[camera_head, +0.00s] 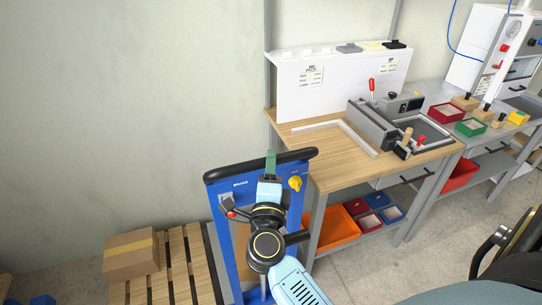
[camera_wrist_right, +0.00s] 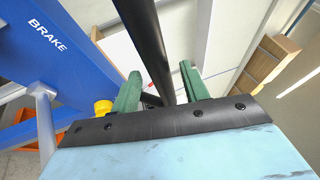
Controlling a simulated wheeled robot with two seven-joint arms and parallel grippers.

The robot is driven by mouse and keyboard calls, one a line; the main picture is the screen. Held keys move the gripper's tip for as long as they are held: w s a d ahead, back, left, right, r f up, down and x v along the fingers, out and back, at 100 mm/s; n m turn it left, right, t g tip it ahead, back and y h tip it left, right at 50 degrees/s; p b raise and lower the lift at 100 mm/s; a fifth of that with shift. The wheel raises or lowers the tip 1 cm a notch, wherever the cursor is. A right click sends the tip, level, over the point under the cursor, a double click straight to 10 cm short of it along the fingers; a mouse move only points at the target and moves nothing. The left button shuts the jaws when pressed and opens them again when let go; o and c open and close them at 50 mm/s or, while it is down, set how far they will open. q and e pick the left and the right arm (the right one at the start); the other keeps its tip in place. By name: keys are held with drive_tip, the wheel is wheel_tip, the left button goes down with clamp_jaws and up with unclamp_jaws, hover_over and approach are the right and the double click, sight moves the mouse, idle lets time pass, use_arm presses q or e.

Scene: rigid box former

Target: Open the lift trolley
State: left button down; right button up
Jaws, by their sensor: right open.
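The blue lift trolley (camera_head: 217,200) stands left of the workbench, with a black handle bar (camera_head: 232,168) across its top. Its panel carries a yellow knob (camera_head: 295,183) and a small red-tipped lever (camera_head: 231,214). My right gripper (camera_head: 271,154) is at the middle of the handle bar, its green fingers pointing up. In the right wrist view the handle bar (camera_wrist_right: 146,35) runs between the two open green fingers (camera_wrist_right: 162,84), with visible gaps beside it. The blue panel marked BRAKE (camera_wrist_right: 45,38) and the yellow knob (camera_wrist_right: 102,107) show left of the fingers. My left gripper is out of view.
A cardboard box (camera_head: 130,256) sits on a wooden pallet (camera_head: 178,265) at the left. The wooden workbench (camera_head: 335,165) with a box former (camera_head: 375,125) stands close to the trolley's right. An orange bin (camera_head: 333,230) is on its lower shelf. Bare floor lies at lower right.

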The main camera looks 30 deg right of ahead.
drive_tip(key=shift+x, duration=1.95)
clamp_jaws()
